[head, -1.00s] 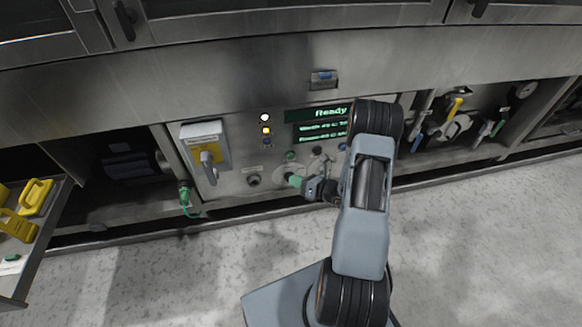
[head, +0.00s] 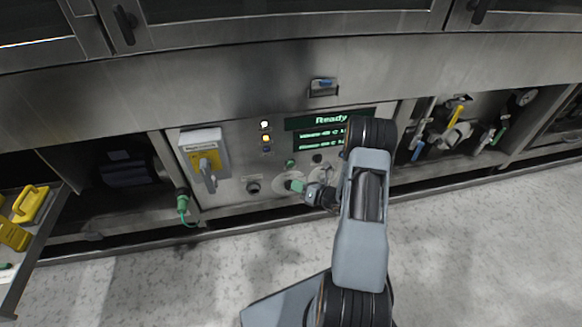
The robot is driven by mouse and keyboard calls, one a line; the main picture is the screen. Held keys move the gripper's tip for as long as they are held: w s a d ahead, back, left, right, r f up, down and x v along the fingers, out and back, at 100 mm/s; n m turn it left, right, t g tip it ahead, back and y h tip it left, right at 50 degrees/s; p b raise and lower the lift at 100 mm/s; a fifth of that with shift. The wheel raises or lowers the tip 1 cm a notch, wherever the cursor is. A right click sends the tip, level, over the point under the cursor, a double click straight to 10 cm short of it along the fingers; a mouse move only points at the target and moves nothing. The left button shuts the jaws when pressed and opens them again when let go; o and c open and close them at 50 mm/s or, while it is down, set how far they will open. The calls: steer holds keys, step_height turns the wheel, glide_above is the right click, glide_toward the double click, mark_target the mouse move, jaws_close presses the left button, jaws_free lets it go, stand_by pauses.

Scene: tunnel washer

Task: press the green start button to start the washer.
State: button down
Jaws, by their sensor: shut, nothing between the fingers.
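The washer's control panel (head: 228,150) is below the long steel front, and its display (head: 305,124) reads "Ready". A small green round button (head: 290,163) is under the display. Lower down, a larger green piece (head: 297,186) shows against a pale round plate (head: 282,187). My gripper (head: 309,191) is shut and empty, with its tip at this green piece. I cannot tell whether they touch, or which green part is the start button. My arm hides the panel's right side.
A yellow-plated switch box (head: 205,158) with a grey handle stands out left of the panel. A green connector (head: 182,202) hangs below it. An open drawer (head: 38,240) with yellow items is at far left. Valves and pipes (head: 450,130) fill the bay on the right.

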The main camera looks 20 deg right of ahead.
steer(key=shift+w+d+b, duration=0.2)
steer(key=shift+w, duration=0.7)
steer(key=shift+w+d+b, duration=0.15)
steer(key=shift+w+b, duration=0.1)
steer(key=shift+w, duration=0.7)
steer(key=shift+w+d+b, duration=0.2)
steer(key=shift+w, duration=0.7)
steer(key=shift+w+d, duration=0.2)
steer(key=shift+w, duration=0.7)
stand_by(0.8)
steer(key=shift+s, duration=0.2)
steer(key=shift+s+a, duration=0.2)
steer(key=shift+s, duration=0.5)
steer(key=shift+s+a+p, duration=0.25)
steer(key=shift+s+p, duration=0.2)
steer(key=shift+s, duration=0.8)
steer(key=shift+s+a+p, duration=0.25)
steer(key=shift+s+p, duration=0.2)
steer(key=shift+s, duration=0.75)
steer(key=shift+r, duration=0.1)
